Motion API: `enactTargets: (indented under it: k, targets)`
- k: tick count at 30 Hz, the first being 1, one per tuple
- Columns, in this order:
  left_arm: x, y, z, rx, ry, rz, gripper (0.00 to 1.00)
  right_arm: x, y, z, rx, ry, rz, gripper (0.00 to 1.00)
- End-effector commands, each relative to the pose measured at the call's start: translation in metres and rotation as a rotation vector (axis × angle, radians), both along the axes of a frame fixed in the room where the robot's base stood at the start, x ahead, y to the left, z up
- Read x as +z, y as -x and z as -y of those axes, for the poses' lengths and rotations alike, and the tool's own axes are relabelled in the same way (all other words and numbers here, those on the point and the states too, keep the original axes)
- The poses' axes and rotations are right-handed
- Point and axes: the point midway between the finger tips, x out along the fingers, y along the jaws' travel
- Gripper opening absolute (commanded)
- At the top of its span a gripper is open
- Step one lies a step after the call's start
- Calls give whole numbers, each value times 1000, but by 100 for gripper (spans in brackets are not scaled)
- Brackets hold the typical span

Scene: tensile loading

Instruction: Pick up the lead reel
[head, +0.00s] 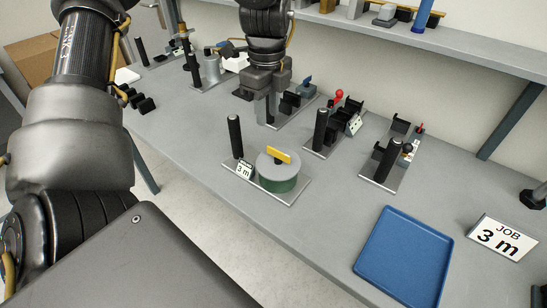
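A round green reel (278,181) with a grey top and a yellow bar handle (279,155) sits upright on a flat grey plate (291,198). A small "3 m" card (244,170) and a black upright post (235,136) stand beside it on the left. My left gripper (269,108) points down over the bench, behind the reel in the picture and apart from it. Its fingers are narrow and seen against dark fixtures, so their opening is unclear. Nothing is clearly held. My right gripper is not in view.
Fixtures with black posts (320,130) and (386,160) stand right of the reel. An empty blue tray (405,258) lies at the front right, next to a "JOB 3 m" sign (502,238). A shelf (460,40) runs along the back. Bare bench (340,215) lies between reel and tray.

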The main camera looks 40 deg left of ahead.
Motion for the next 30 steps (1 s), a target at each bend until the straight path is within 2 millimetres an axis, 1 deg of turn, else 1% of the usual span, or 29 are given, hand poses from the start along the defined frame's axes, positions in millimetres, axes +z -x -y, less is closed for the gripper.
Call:
enactTargets:
  k: [1, 5, 7, 15, 18, 23, 25, 30]
  targets:
    - [-5, 1, -1, 2, 0, 1, 31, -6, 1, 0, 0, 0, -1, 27]
    - [-5, 2, -3, 7, 0, 0, 31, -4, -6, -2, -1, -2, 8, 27]
    - [-10, 3, -4, 9, 0, -2, 31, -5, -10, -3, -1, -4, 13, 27]
    - [-51, 4, -4, 8, 0, -4, 31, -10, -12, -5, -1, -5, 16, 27]
    - [-58, 3, -4, 8, 0, -2, 31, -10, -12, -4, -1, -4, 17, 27]
    - [-61, 2, -3, 7, 0, 1, 31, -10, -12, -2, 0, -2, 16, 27]
    - [-65, 3, -3, 7, 0, -1, 31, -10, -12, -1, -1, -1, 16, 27]
    - [-90, 2, -3, 7, 1, -5, 31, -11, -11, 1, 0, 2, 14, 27]
